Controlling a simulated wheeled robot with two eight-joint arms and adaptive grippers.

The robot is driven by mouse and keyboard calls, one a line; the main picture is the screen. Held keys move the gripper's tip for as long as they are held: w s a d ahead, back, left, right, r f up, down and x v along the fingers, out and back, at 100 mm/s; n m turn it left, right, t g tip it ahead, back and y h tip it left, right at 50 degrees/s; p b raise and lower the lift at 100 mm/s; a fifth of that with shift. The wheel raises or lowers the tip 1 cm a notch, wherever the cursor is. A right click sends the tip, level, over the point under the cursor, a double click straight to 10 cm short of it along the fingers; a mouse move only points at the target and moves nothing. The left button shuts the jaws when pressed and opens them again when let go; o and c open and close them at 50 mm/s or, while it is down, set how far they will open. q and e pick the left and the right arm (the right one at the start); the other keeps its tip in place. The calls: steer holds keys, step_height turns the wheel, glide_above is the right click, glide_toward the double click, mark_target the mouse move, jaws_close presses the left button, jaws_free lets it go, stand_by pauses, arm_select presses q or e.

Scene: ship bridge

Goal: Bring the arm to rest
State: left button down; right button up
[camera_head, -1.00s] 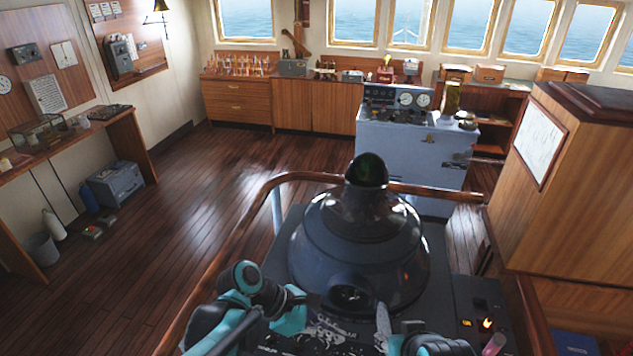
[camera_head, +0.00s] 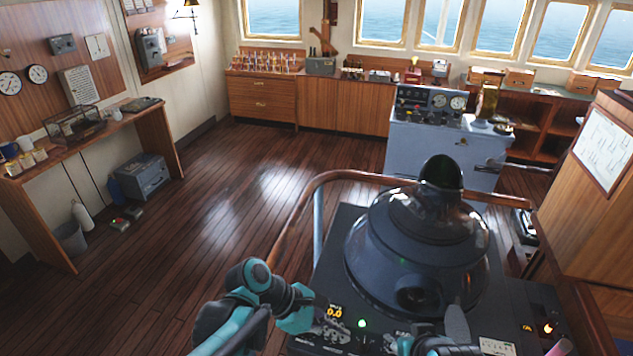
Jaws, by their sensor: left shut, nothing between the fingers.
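My left arm comes in at the bottom, its black and teal links bent in front of the binnacle stand. My left gripper (camera_head: 333,328) is low over the front of the stand, shut and empty, dark against the panel and hard to make out. It is apart from the dome of the binnacle (camera_head: 415,245). Parts of my right arm show at the bottom edge, right of the left one. My right gripper cannot be made out there.
A wooden handrail (camera_head: 345,175) curves around the binnacle stand. A grey-blue console (camera_head: 440,150) stands behind it. A wooden cabinet (camera_head: 600,215) is close on the right. A side table (camera_head: 95,140) stands at the left wall. The plank floor (camera_head: 220,210) on the left is clear.

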arm_select(q)
steer(key=s+a+f+m+t+y+b, duration=0.1)
steer(key=a+f+m+t+y+b, duration=0.2)
steer(key=a+f+m+b, duration=0.5)
steer(key=s+a+f+m+t+y+b, duration=0.2)
steer(key=a+f+m+t+y+b, duration=0.2)
steer(key=a+f+m+b, duration=0.4)
steer(key=a+y+b, duration=0.1)
steer(key=a+b, duration=0.1)
steer(key=a, duration=0.3)
steer(key=shift+s+a+m+t+y, duration=0.3)
steer(key=shift+m+y, duration=0.1)
arm_select(e)
step_height(320, 180, down, 19)
steer(key=d, duration=0.1)
steer(key=shift+r, duration=0.15)
steer(key=shift+s, duration=0.1)
steer(key=shift+c, duration=0.5)
arm_select(q)
steer(key=shift+f, duration=0.1)
arm_select(e)
steer(key=shift+c, duration=0.2)
